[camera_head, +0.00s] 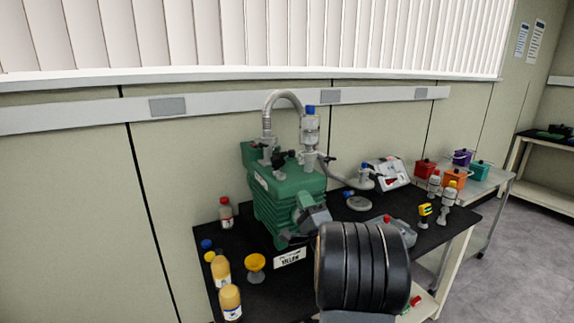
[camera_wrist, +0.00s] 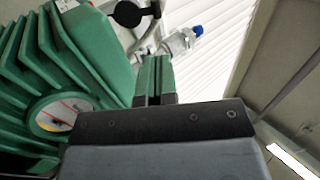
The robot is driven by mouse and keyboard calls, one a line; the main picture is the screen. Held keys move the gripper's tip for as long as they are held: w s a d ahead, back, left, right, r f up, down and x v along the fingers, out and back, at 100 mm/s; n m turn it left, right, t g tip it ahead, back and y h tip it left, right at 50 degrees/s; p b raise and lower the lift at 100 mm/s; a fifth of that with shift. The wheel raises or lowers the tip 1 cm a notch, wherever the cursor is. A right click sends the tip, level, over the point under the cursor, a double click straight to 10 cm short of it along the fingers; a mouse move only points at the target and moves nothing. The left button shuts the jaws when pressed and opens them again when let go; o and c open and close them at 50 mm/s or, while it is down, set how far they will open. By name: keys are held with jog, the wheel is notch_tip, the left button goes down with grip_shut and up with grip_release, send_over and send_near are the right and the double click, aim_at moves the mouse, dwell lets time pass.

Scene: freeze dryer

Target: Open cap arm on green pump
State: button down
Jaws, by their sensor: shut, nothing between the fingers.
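The green pump (camera_head: 283,200) stands on the black bench top, with ribbed sides and black fittings on top. In the wrist view its ribbed body (camera_wrist: 65,50) fills the left side, with a round dial (camera_wrist: 54,115) low on it. A round black cap (camera_wrist: 127,13) on a small black arm shows at the top edge, beyond my fingertips. My gripper (camera_wrist: 154,62) is shut and empty, its two narrow green-looking fingers together, beside the pump and short of the cap. In the head view my dark arm covers the pump's lower right, and I cannot make out the fingertips.
A grey hose (camera_head: 268,112) and a clear vessel with a blue cap (camera_head: 310,125) rise above the pump. A yellow device (camera_head: 425,211) and small bottles stand at right. The wall is close behind.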

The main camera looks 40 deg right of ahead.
aim_at(283, 155)
jog(key=p+x, duration=0.4)
jog(key=x, duration=0.8)
jog(key=shift+w+r, duration=0.2)
jog(key=shift+w, duration=0.05)
jog(key=shift+w+a+r, duration=0.1)
jog(key=shift+a, duration=0.05)
